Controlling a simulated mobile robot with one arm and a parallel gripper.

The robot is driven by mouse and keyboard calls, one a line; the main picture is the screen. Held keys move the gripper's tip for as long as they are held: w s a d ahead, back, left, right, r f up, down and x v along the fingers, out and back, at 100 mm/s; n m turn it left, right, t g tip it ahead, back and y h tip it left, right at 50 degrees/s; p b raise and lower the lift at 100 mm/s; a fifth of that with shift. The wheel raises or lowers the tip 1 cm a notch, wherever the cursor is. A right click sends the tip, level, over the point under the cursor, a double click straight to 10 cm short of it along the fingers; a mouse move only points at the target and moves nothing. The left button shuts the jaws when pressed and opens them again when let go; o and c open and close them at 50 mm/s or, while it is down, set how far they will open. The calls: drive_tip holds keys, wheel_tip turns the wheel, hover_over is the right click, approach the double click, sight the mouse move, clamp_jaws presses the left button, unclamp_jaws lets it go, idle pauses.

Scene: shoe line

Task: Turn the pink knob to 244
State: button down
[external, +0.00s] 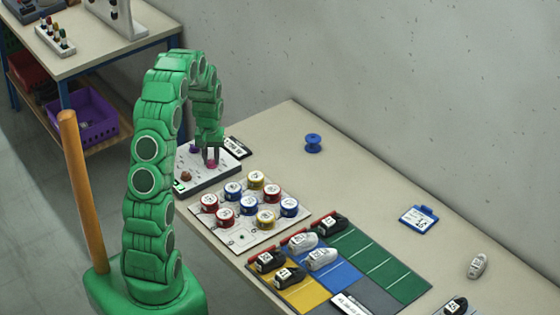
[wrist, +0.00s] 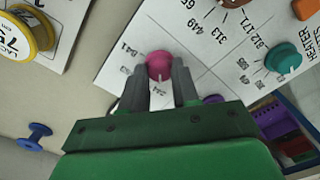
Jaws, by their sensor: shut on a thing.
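The pink knob (wrist: 159,66) sits on a white panel (wrist: 125,75) printed with black numbers and tick marks. My gripper (wrist: 160,82) is shut on the pink knob, one grey finger on each side. In the external view my gripper (external: 211,153) reaches down onto the panel (external: 215,176), and a bit of the pink knob (external: 212,164) shows below it. I cannot make out which number the knob points to.
A teal knob (wrist: 283,57), a brown knob (wrist: 230,3) and a partly hidden purple knob (wrist: 213,99) share the panel. A blue spool (external: 313,143) lies on the open table behind.

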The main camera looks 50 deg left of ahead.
sight(212, 161)
drive_tip(key=c, duration=0.8)
unclamp_jaws()
drive_tip(key=shift+r, duration=3.9)
